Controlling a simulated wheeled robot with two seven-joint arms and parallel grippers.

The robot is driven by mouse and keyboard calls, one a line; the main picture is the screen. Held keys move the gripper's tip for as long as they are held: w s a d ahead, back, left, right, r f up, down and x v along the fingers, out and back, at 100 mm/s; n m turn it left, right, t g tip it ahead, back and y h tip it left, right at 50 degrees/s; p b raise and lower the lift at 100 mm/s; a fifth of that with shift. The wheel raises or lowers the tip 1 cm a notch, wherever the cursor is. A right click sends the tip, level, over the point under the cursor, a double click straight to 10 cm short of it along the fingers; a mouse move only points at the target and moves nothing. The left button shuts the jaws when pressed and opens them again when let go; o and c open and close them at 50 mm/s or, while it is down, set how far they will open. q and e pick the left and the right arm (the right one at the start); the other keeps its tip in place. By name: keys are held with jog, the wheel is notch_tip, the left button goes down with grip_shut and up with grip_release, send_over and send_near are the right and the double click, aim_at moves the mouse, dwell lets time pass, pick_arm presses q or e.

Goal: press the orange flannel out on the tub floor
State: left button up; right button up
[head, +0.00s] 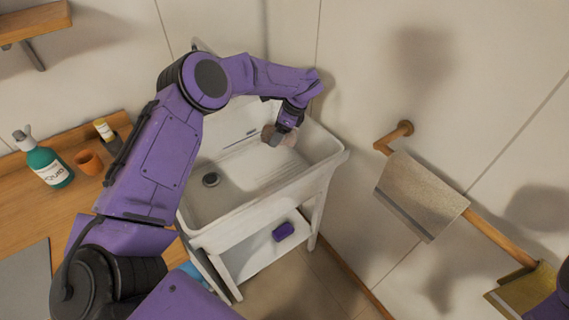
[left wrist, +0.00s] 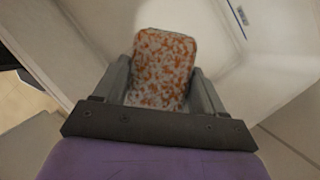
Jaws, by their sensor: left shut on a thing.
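The orange flannel (left wrist: 164,68) is a folded, rounded pad speckled orange and grey-white. My left gripper (left wrist: 160,92) is shut on it, with one finger along each side. In the head view my left gripper (head: 280,137) reaches down into the white tub (head: 330,158) near its far right end. Only a small brownish part of the flannel (head: 267,131) shows there beside the fingers. Whether it touches the tub floor (head: 235,172) I cannot tell. My right gripper is not in view.
A dark drain (head: 211,180) lies in the tub's near left part. A purple block (head: 283,231) is on the shelf below. A wooden counter at left holds a green bottle (head: 48,166) and an orange cup (head: 88,162). A cloth (head: 420,195) hangs on a wall rail.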

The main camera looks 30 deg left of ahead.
pick_arm(q)
jog(key=b, duration=1.4)
send_over(276, 181)
jog(key=d, duration=0.1)
notch_tip(276, 181, down, 15)
jog(key=shift+w+d+f+b, duration=0.15)
jog(key=shift+f+b, duration=0.5)
jog(key=shift+f, duration=1.05)
jog(key=shift+w+d+f+b, duration=0.1)
jog(key=shift+f+b, duration=0.5)
jog(key=shift+f, duration=1.05)
jog(key=shift+f+b, duration=0.65)
jog(key=shift+b, duration=0.05)
jog(key=shift+s+f+b, duration=0.1)
jog(key=shift+s+b, duration=0.05)
jog(key=shift+b, duration=0.25)
jog(key=shift+b, duration=0.5)
jog(key=shift+b, duration=0.95)
